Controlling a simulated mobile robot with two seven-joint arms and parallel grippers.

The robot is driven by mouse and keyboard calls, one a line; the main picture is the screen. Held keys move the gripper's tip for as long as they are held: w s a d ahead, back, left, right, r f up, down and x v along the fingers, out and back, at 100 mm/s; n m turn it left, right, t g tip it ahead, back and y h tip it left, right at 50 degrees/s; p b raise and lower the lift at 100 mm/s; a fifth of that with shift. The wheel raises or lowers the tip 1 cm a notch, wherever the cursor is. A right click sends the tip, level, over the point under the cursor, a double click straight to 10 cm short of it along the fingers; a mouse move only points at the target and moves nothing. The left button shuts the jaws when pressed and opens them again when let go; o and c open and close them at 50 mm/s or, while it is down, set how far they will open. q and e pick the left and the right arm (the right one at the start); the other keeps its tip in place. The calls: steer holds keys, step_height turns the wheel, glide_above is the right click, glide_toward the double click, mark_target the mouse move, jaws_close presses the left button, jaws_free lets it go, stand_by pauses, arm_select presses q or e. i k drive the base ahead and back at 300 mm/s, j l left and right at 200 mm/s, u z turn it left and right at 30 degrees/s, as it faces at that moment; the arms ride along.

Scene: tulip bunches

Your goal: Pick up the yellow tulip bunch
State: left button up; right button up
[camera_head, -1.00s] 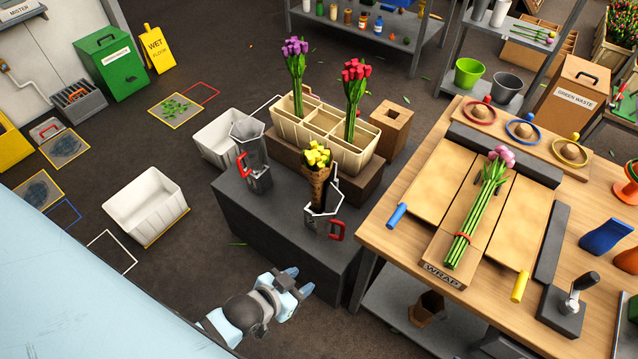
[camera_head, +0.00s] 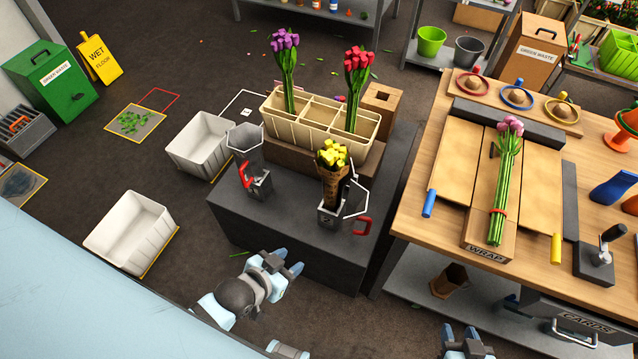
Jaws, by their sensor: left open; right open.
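The yellow tulip bunch (camera_head: 333,153) stands upright in a brown wrap on the dark grey stand (camera_head: 290,250). My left gripper (camera_head: 288,261) is open and empty, in front of the stand's near side and lower left of the bunch in the picture. My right gripper (camera_head: 461,332) is open at the bottom edge, partly cut off, below and right of the bunch, with nothing visible between its fingers.
Behind is a cream divided crate (camera_head: 290,130) with purple tulips (camera_head: 286,60) and red tulips (camera_head: 356,75). A wooden workbench (camera_head: 425,240) with pink tulips (camera_head: 508,140) is on the right.

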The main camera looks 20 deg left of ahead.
mark_target(332, 161)
steer(key=j, duration=0.55)
steer(key=k+j, duration=0.1)
steer(key=j, duration=0.45)
steer(key=i+j, duration=0.1)
steer(key=j, duration=0.2)
steer(key=i+j, duration=0.15)
steer(key=j, duration=0.2)
steer(key=i+j, duration=0.1)
steer(key=j, duration=0.2)
steer(key=i+z, duration=0.05)
